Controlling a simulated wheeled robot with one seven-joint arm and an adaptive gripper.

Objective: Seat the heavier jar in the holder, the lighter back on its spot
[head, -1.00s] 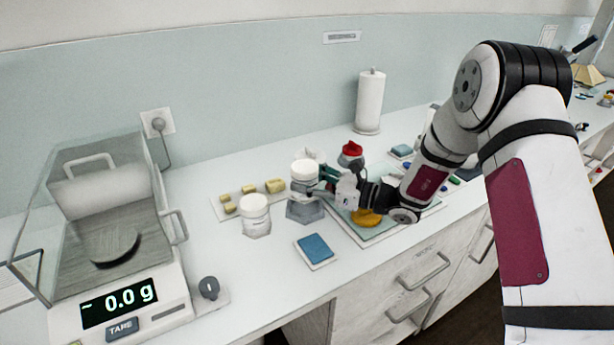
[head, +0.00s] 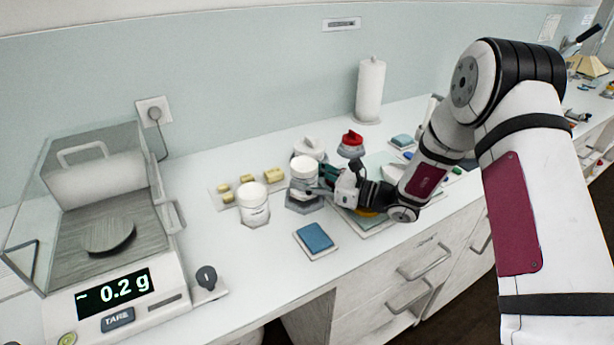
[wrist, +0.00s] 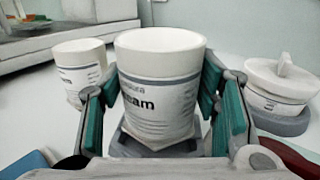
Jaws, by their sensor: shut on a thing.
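My gripper (wrist: 162,115) is shut on a white, open-topped jar with a cream label (wrist: 160,90). The same jar shows in the head view (head: 304,169), upright. A grey, angular base, apparently the holder (head: 304,205), is directly under this jar; the fingers partly hide where they meet, so I cannot tell whether it is fully seated. A second, similar white jar (head: 253,203) stands upright on the counter to the left, apart from my gripper. It also shows in the wrist view (wrist: 82,72). Neither jar's weight can be told from these frames.
The scale (head: 128,290) at left reads 0.2 g, and its pan (head: 108,236) is empty. A blue pad (head: 315,238) lies in front. Yellow blocks on a board (head: 228,197), a lidded white jar (wrist: 282,82) and a paper roll (head: 369,90) stand behind.

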